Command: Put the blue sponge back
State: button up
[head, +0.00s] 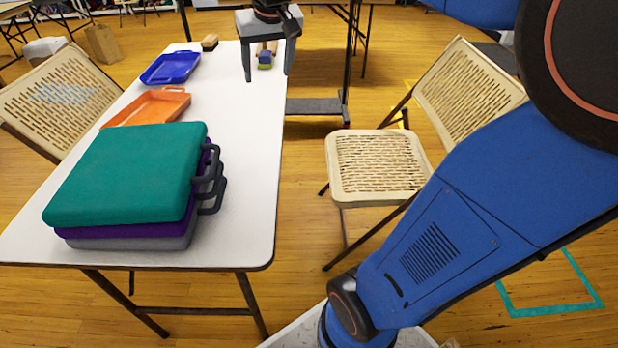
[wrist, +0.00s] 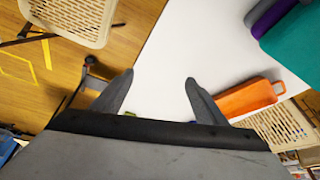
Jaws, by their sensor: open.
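My gripper (head: 267,76) is open over the far end of the white table, with its two fingers pointing down and apart. A small blue and yellow-green block (head: 265,60), which looks like the blue sponge, shows between the fingers in the head view. A beige thing shows just behind it, partly hidden by my gripper. I cannot tell whether the block touches a finger. In the wrist view the open fingers (wrist: 160,77) have bare white table between their tips.
A blue tray (head: 171,68) and an orange tray (head: 150,107) lie along the table's left side. A brown block (head: 210,42) sits beyond the blue tray. Stacked cases, teal on top (head: 130,175), fill the near end. Folding chairs (head: 377,165) flank the table (head: 235,120); its middle is clear.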

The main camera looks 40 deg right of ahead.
jog(key=s+a+f, duration=0.1)
jog(key=s+f, duration=0.4)
jog(key=s, duration=0.3)
jog(key=s+a+f+n, duration=0.1)
jog(key=s+a+f, duration=0.1)
jog(key=s+f, duration=0.3)
jog(key=s+a+f+n+y, duration=0.1)
jog(key=s+f, duration=0.4)
jog(key=s, duration=0.6)
jog(key=shift+s+a, duration=0.25)
jog(key=shift+a, duration=0.4)
jog(key=shift+r, duration=0.1)
